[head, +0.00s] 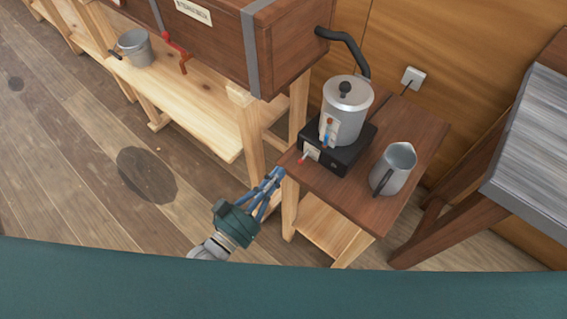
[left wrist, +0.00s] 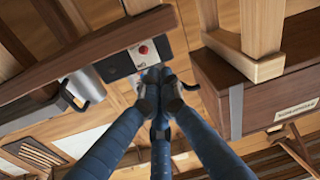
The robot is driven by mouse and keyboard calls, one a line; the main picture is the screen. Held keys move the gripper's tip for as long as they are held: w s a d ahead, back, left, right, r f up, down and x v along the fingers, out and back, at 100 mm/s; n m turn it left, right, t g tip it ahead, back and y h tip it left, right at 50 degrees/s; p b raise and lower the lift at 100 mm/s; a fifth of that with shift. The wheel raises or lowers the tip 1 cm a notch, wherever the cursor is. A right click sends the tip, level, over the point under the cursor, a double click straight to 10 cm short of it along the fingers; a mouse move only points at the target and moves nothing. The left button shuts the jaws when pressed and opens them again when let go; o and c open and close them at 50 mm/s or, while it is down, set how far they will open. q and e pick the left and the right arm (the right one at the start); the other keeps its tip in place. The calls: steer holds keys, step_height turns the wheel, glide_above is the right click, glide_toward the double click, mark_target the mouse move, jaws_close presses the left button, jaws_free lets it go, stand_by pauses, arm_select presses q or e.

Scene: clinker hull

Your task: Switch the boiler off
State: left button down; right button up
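The boiler (head: 345,110) is a silver cylinder with a lidded top on a black base (head: 343,158), standing on a small brown table (head: 345,200). A white switch plate (head: 312,150) with a small red-tipped switch (head: 301,161) is on the base's near left side. The red tip also shows in the left wrist view (left wrist: 143,49), just beyond my fingertips. Whether the switch is on or off I cannot tell. My left gripper (head: 274,176) is in front of the table's left corner, fingers together and empty, apparently short of the switch. My right gripper is not in view.
A grey metal jug (head: 393,168) stands right of the boiler on the same table. A black hose (head: 347,42) runs from the large wooden box (head: 225,40) toward the boiler. A pot (head: 136,48) sits on the low bench. A grey-topped bench (head: 535,140) is at right.

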arm_select(q)
steer(key=shift+s+a+f+b, duration=0.2)
steer(key=shift+s+a+f, duration=0.15)
steer(key=shift+s+f, duration=0.3)
steer(key=shift+s+a+f+b, duration=0.2)
steer(key=shift+s+a+f, duration=0.15)
steer(key=shift+s+f, duration=0.25)
steer(key=s+a+f+g+y, duration=0.2)
steer(key=a+f, duration=0.2)
steer(key=f, duration=0.6)
steer(key=s+a+f+g+y, duration=0.2)
steer(key=s+a+f+g, duration=0.15)
steer(key=f, duration=0.65)
steer(key=s+a+f+g+y, duration=0.1)
steer(key=s+a+f+y, duration=0.2)
steer(key=f, duration=0.7)
steer(key=s+a+f+g+y, duration=0.1)
steer(key=s+a+f+g, duration=0.1)
steer(key=s+f, duration=0.3)
steer(key=s+a+f+n+g+y, duration=0.1)
steer(key=s+f, duration=0.4)
steer(key=s, duration=0.6)
steer(key=s+a+f+g, duration=0.4)
steer(key=s+f+g, duration=0.1)
steer(key=s, duration=0.3)
steer(key=shift+s+n+y, duration=0.4)
